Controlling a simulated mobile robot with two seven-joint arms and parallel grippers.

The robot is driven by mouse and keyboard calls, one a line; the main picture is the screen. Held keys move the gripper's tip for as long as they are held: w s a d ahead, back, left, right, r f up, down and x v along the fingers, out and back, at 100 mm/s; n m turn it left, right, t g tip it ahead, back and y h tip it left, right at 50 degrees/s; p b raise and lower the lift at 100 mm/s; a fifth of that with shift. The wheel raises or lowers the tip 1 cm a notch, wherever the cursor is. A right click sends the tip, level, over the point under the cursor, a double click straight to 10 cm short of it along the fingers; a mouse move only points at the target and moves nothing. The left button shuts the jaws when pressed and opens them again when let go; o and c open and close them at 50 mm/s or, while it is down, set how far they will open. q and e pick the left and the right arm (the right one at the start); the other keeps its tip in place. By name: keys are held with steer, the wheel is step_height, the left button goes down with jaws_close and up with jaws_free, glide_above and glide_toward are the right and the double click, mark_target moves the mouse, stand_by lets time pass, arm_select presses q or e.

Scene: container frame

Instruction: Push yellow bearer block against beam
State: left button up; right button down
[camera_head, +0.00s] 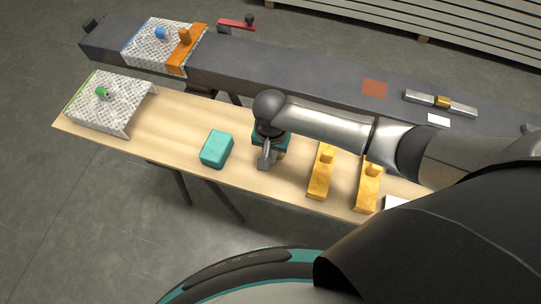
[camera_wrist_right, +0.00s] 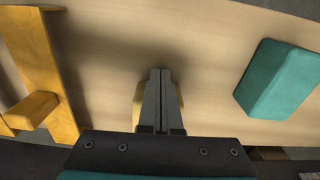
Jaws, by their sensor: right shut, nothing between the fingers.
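The dark grey beam (camera_head: 300,83) runs along the back, behind the wooden table. Two long yellow blocks (camera_head: 320,178) (camera_head: 367,194), each with a raised knob, lie on the table right of my gripper. One also shows at the left of the right wrist view (camera_wrist_right: 38,65). A smaller yellow piece (camera_wrist_right: 138,103) is mostly hidden behind my right fingers; I cannot tell whether they touch it. My right gripper (camera_head: 265,163) points down over the table with its fingers together and empty; they show in the wrist view (camera_wrist_right: 160,72). My left gripper is not in view.
A teal block (camera_head: 217,148) lies left of my right gripper. A patterned cover with a green knob (camera_head: 104,94) is at the table's left end. On the beam are a patterned piece with an orange clamp (camera_head: 183,52), a brown patch (camera_head: 374,88) and a metal level (camera_head: 440,103).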

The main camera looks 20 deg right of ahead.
steer(key=shift+w+d+r+p, duration=0.15)
steer(key=shift+w+d+p, duration=0.05)
steer(key=shift+w+p, duration=0.3)
steer(key=shift+w+d+p, duration=0.4)
steer(key=shift+w+p, duration=0.05)
steer(key=shift+w, duration=0.15)
steer(key=shift+w+d+p, duration=0.35)
steer(key=shift+w+p, duration=0.1)
steer(key=shift+w, duration=0.1)
steer(key=shift+w+d+f+b, duration=0.1)
steer(key=shift+w+d+b, duration=0.05)
steer(key=shift+w+d, duration=0.3)
steer(key=shift+w+d+f+b, duration=0.15)
steer(key=shift+w+d, duration=0.1)
steer(key=shift+w, duration=0.3)
steer(key=shift+w+d+r, duration=0.1)
steer(key=shift+w+d, duration=0.25)
steer(key=shift+w, duration=0.1)
